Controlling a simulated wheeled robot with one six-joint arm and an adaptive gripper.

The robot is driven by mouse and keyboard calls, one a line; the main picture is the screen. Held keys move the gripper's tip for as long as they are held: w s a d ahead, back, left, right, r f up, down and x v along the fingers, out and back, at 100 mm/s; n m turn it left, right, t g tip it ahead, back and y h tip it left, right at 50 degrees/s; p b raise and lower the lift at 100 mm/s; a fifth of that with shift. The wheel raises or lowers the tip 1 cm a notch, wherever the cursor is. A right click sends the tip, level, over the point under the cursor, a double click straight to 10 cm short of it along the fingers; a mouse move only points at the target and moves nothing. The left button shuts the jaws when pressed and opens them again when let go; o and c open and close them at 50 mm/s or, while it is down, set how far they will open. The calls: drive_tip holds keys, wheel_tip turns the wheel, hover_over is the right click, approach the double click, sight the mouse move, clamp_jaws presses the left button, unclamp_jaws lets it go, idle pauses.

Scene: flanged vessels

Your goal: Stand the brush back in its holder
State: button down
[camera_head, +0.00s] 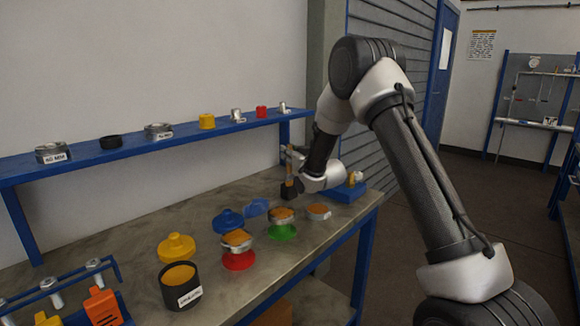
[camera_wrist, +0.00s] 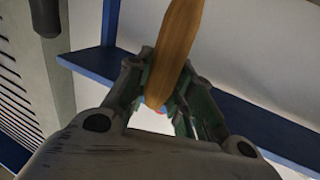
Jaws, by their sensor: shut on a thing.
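The brush (camera_head: 288,188) is upright, with its wooden handle up and its dark head down, near the back right of the bench. My gripper (camera_head: 291,163) is shut on the handle from the right. In the wrist view my gripper (camera_wrist: 163,88) has a finger on each side of the wooden brush handle (camera_wrist: 174,45); the brush head is hidden there. I cannot tell whether the head touches the bench. A blue block (camera_head: 347,193) with a brass-coloured piece sits at the right edge, partly behind my wrist; I cannot tell whether it is the holder.
On the bench (camera_head: 210,200) are an orange-filled black pot (camera_head: 173,294), a yellow flanged lid (camera_head: 176,248), a blue lid (camera_head: 228,221) and several orange-filled dishes. A blue shelf (camera_head: 120,154) with small parts runs along the wall. The bench's back middle is clear.

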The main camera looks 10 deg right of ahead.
sight(289, 178)
drive_tip(key=shift+f, duration=1.9)
drive_tip(key=c, duration=1.2)
unclamp_jaws()
drive_tip(key=shift+c, duration=0.2)
